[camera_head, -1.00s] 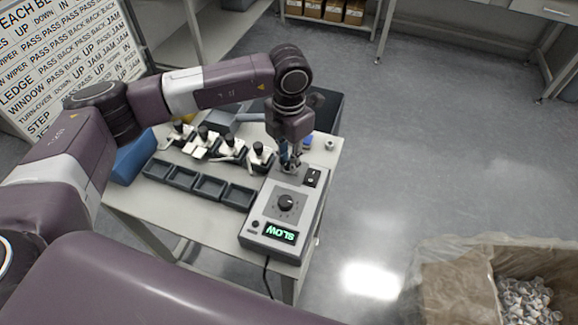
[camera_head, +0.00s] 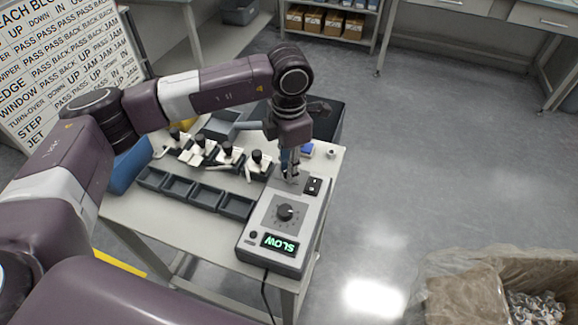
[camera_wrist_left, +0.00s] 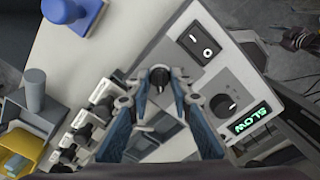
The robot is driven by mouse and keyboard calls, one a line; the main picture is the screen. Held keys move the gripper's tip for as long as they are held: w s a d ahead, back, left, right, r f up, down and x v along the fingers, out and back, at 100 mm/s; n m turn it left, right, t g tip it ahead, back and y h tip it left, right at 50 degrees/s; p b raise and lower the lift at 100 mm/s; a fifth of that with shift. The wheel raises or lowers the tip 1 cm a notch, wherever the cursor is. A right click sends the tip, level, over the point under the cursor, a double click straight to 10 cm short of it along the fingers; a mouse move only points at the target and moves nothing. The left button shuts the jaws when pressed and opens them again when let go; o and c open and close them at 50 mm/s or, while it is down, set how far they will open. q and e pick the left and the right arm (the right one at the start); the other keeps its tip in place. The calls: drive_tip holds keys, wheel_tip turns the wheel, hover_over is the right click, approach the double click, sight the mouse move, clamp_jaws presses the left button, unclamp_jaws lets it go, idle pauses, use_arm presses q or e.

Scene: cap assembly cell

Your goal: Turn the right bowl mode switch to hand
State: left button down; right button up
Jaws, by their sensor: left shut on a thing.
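A grey control box (camera_head: 262,232) stands at the right end of a white table. It carries a large dial (camera_head: 285,212), a green display reading "SLOW" (camera_head: 280,243) and a black rocker switch (camera_head: 313,185). My left gripper (camera_head: 291,177) points down at the far end of the box, left of the rocker. In the left wrist view its blue fingers (camera_wrist_left: 162,92) are closed around a small dark knob (camera_wrist_left: 159,76), the mode switch. The fingers partly hide the knob, and its setting cannot be read. My right gripper is not in view.
Several dark trays (camera_head: 208,194) and several black-topped white levers (camera_head: 228,150) stand left of the box. A blue block (camera_head: 307,148) lies beyond it. A lined carton of small parts (camera_head: 470,292) stands at the lower right. Open floor lies right of the table.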

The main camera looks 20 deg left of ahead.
use_arm(q)
drive_tip(key=c, duration=1.7)
unclamp_jaws()
drive_tip(key=shift+r, duration=0.1)
wheel_tip(320, 180, up, 12)
